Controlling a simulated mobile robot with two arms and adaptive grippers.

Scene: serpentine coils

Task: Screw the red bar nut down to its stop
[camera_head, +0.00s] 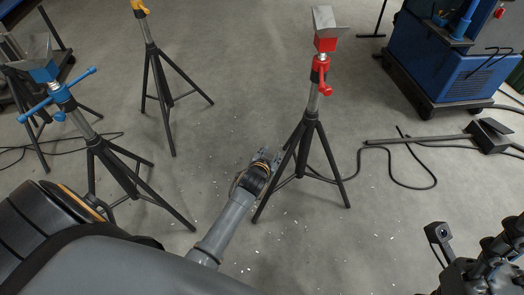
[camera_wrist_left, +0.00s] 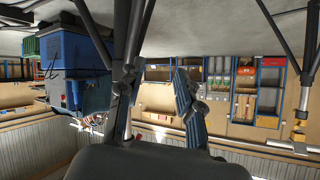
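The red bar nut (camera_head: 321,68) sits on the metal post of the black tripod stand (camera_head: 309,128), just under the red head with its grey V-shaped top (camera_head: 325,19). Its bars look tilted up and down in the picture; any gap to its stop is too small to judge. My left gripper (camera_head: 266,158) is low beside this stand's legs, apart from the nut. In the left wrist view its two fingers are spread with nothing between them (camera_wrist_left: 157,85). The nut is not seen in that view. Part of my right arm (camera_head: 480,265) shows at the lower right; its fingers are unclear.
A stand with a blue bar nut (camera_head: 58,95) is at the left, and one with a yellow top (camera_head: 140,8) at the back. A blue machine (camera_head: 460,60) stands at the back right. A foot pedal (camera_head: 490,135) and black cable lie right of the red stand.

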